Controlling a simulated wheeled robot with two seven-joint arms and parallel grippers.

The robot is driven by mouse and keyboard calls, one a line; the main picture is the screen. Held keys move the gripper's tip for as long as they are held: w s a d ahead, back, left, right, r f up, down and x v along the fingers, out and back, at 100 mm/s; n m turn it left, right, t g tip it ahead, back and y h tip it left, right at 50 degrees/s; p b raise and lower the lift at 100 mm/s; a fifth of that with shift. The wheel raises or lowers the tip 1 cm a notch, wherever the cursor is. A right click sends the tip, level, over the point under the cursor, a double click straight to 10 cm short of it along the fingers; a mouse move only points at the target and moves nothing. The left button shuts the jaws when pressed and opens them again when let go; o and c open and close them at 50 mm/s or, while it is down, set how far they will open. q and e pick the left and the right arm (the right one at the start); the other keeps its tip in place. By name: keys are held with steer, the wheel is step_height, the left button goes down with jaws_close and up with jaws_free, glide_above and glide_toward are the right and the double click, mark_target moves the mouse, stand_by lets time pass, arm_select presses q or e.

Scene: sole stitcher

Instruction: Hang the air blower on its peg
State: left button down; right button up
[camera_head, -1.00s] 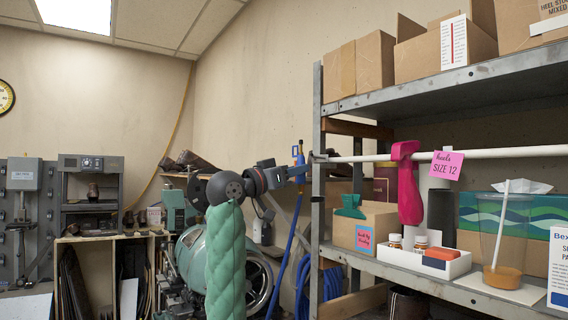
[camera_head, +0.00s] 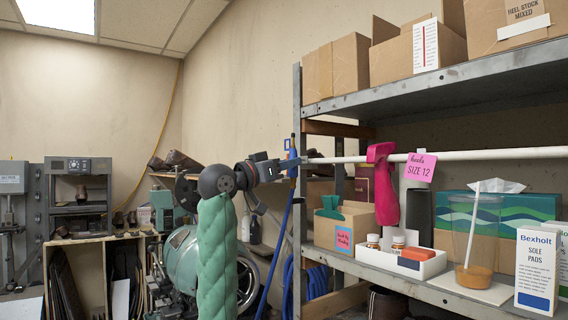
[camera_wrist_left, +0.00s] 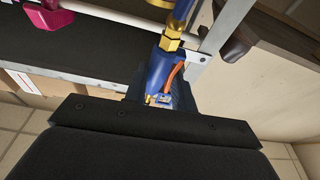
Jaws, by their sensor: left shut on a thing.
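The air blower (camera_head: 293,152) is blue with a brass fitting, and a blue hose (camera_head: 279,225) hangs down from it. My left gripper (camera_head: 285,164) is shut on the air blower and holds it up just left of the grey shelf post (camera_head: 298,200). In the left wrist view, the air blower (camera_wrist_left: 161,72) shows its blue body, brass fitting and an orange part, close in front of the dark gripper (camera_wrist_left: 150,100). I cannot make out the peg in either view. My right gripper is not in view.
A metal shelf (camera_head: 420,105) holds cardboard boxes. A white rod (camera_head: 470,154) runs across its front, with a magenta spray bottle (camera_head: 385,190) and pink tag (camera_head: 420,167). A green machine (camera_head: 184,245) stands behind my arm.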

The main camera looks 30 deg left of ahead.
mark_target(287, 173)
arm_select(q)
steer(key=f, duration=0.1)
steer(key=a+f+b, duration=0.1)
steer(key=f, duration=0.1)
steer(key=shift+s+a, duration=0.25)
steer(key=shift+s, duration=0.1)
steer(key=shift+w+f, duration=0.15)
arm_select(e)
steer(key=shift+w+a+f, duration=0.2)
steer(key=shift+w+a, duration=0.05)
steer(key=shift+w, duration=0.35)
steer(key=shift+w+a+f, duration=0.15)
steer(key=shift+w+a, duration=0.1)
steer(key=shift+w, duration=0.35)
arm_select(q)
steer(key=shift+w, duration=0.1)
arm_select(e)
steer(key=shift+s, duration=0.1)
arm_select(q)
steer(key=shift+w+d, duration=0.25)
steer(key=shift+w, duration=0.3)
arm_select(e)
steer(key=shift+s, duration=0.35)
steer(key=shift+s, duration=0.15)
